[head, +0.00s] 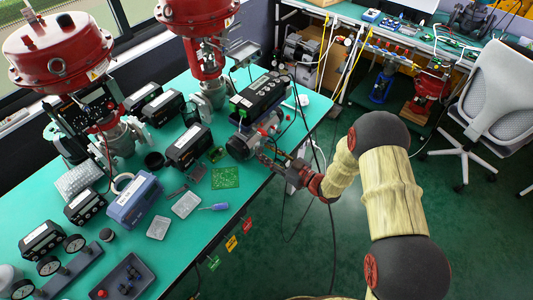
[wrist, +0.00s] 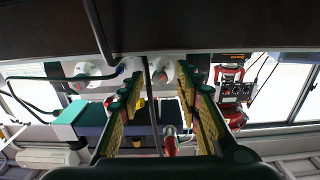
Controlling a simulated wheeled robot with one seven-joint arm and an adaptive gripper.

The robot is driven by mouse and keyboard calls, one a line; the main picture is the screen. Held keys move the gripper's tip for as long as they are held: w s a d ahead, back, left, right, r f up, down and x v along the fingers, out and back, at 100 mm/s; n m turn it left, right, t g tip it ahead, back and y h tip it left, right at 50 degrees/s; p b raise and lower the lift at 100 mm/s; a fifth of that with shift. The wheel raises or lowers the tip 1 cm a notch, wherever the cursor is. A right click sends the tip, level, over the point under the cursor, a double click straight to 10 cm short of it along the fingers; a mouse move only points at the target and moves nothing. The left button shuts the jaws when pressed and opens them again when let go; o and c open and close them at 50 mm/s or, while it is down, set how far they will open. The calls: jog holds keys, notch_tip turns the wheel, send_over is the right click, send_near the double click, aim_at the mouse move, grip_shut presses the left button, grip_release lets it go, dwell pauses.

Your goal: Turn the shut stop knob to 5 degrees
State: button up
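In the head view a dark positioner unit (head: 262,93) stands near the right end of the green bench, with a round grey housing (head: 240,146) in front of it. My gripper (head: 272,152) reaches in from the right beside this housing. In the wrist view my gripper (wrist: 160,80) has its two fingers spread apart, with a clear gap between them. Whitish round parts (wrist: 162,70) show between and just past the fingertips. I cannot tell which part is the shut stop knob, and no degree scale is readable. I see nothing clearly gripped.
The green bench (head: 60,205) carries several dark instrument boxes, a blue box (head: 134,198), a green circuit board (head: 225,178) and a screwdriver (head: 214,207). Large red actuators (head: 58,52) stand at the back left. Dark cables hang near my gripper. Floor right of the bench is open; a grey chair (head: 500,90) stands beyond.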

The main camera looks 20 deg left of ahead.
jog(key=shift+c, duration=1.2)
grip_shut()
